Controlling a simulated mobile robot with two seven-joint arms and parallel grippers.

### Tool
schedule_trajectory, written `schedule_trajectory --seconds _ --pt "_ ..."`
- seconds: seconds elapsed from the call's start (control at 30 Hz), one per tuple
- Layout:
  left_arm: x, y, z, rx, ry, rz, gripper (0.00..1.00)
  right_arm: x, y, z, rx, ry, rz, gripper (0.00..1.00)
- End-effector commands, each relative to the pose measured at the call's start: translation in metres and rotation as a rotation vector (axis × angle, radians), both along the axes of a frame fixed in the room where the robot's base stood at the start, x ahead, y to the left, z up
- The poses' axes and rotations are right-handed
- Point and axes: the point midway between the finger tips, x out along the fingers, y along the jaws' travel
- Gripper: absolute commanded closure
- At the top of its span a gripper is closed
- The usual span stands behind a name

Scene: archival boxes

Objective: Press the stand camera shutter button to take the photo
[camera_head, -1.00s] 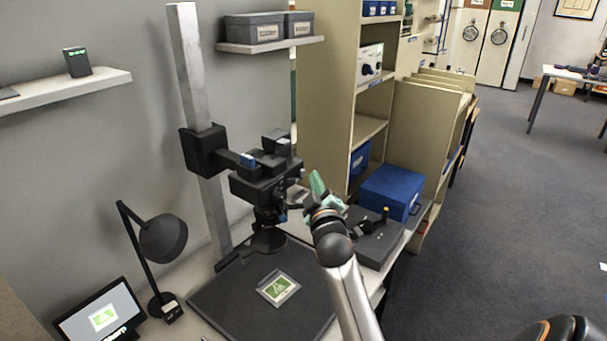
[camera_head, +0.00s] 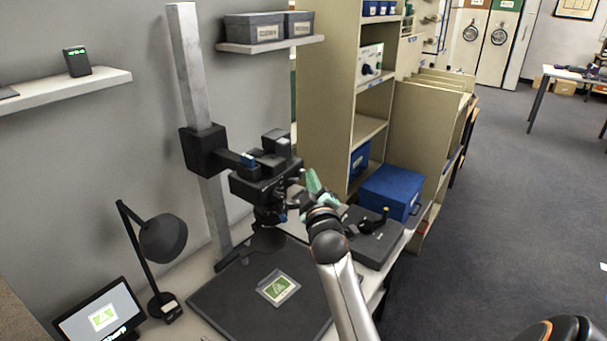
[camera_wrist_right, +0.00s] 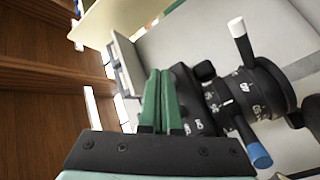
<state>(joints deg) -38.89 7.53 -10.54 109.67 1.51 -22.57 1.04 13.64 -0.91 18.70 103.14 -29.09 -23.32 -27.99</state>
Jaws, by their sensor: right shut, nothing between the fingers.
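The stand camera (camera_head: 258,186) is a black body clamped to a tall grey column (camera_head: 190,65), its lens pointing down over a dark baseboard (camera_head: 225,298). A green-and-white picture (camera_head: 278,287) lies on the board. My right gripper (camera_head: 312,183) has green fingers and is just right of the camera, apart from its body. The right wrist view shows the fingers (camera_wrist_right: 158,98) shut and empty, beside black ringed parts (camera_wrist_right: 240,98) with a blue-tipped lever (camera_wrist_right: 258,155). I cannot make out the shutter button for certain. My left gripper is out of view.
A desk lamp (camera_head: 162,238) and a monitor (camera_head: 100,315) stand left of the baseboard. A dark box with a lever (camera_head: 372,240) and a blue box (camera_head: 390,190) are to the right. A tall shelf unit (camera_head: 325,100) stands behind.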

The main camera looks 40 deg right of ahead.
Motion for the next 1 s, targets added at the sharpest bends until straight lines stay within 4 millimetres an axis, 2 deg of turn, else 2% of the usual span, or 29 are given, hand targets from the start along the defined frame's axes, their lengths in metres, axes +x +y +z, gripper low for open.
schedule_trajectory --seconds 0.6,1.0 --pt "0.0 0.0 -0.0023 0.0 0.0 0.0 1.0 0.0076 0.0025 0.0006 0.0 -0.002 0.001 1.0" --pt "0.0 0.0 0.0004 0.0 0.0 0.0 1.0 0.0053 0.002 0.0017 0.0 -0.002 0.001 1.0"
